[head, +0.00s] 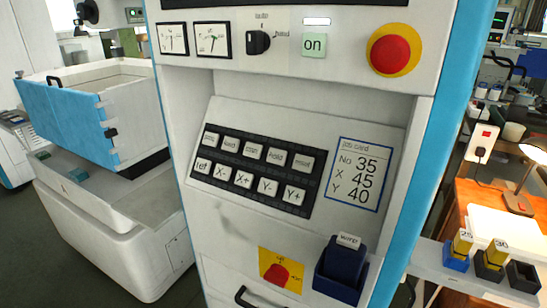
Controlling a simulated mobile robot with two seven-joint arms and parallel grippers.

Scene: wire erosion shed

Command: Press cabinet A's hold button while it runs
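A white control cabinet with blue edges (300,85) fills the middle of the head view. No letter A is readable on it. Its sloped panel carries a black keypad (258,170) with two rows of pale keys. The hold key (277,160) is in the top row, second from the right, beside the key at the row's right end (304,163). Nothing covers it. A pale green "on" tile (314,44) sits under a small white strip (317,21). Neither of my grippers is in view.
A red emergency stop (391,54) is at the upper right. A job card (358,174) reads No 35, X 45, Y 40. A dark blue holder (341,272) and a red rotary switch (277,274) sit below the keypad. A machine tank (65,120) stands left, a wooden desk (465,205) right.

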